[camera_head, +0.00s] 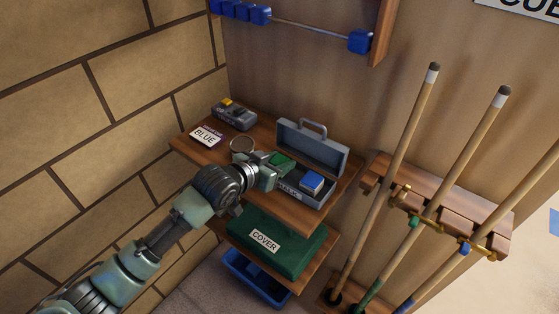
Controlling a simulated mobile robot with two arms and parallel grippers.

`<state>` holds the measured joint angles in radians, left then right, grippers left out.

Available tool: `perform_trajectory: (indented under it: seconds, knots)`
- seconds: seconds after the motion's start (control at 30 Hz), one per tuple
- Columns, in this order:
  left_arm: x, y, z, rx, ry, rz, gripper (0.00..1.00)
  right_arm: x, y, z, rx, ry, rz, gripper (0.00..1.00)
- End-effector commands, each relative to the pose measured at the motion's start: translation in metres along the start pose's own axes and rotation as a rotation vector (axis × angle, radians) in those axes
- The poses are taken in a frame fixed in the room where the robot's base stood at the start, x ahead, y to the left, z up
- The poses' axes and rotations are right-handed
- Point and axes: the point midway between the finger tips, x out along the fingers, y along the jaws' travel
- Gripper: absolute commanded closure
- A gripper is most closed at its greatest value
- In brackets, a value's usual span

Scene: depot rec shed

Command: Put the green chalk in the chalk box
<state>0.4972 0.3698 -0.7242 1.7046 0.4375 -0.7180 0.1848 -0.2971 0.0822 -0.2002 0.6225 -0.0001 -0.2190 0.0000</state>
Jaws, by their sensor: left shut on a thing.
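The chalk box (325,199) is a grey case on the wooden shelf, with its handled lid (310,150) standing open at the back. A blue chalk cube (312,184) sits in its right part. My left gripper (282,168) reaches in from the lower left and is shut on the green chalk (283,159). It is at the left end of the box, in front of the lid. I cannot tell whether the chalk is above the box or touching its inside. My gripper hides the box's left part and some of its label. My right gripper is out of view.
On the shelf (187,147) are a ring (242,144), a "BLUE" card (206,135) and a grey device with a yellow part (234,115). Below are a green "COVER" bundle (290,250) and a blue crate (240,272). Several cues stand in a rack (440,200) at right.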

Motion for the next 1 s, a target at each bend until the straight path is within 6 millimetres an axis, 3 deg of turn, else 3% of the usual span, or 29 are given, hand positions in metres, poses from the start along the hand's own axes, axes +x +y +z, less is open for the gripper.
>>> perform_trajectory:
  seconds: [0.13, 0.17, 0.57, 0.67, 1.0]
  knots:
    - [0.002, 0.0, 0.003, -0.001, 0.001, 0.001, 1.0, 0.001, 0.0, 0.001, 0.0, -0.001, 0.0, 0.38]
    - [0.001, 0.0, 0.002, 0.0, 0.001, 0.0, 0.52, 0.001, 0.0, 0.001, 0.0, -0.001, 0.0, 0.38]
    - [-0.001, 0.0, -0.002, 0.0, 0.001, 0.0, 0.51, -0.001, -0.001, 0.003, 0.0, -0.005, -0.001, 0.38]
    - [-0.013, -0.001, 0.0, 0.0, 0.001, 0.0, 0.51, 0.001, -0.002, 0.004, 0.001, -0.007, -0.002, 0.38]
    - [-0.085, -0.001, 0.001, 0.002, 0.0, -0.001, 0.51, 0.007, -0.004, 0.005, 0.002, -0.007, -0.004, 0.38]
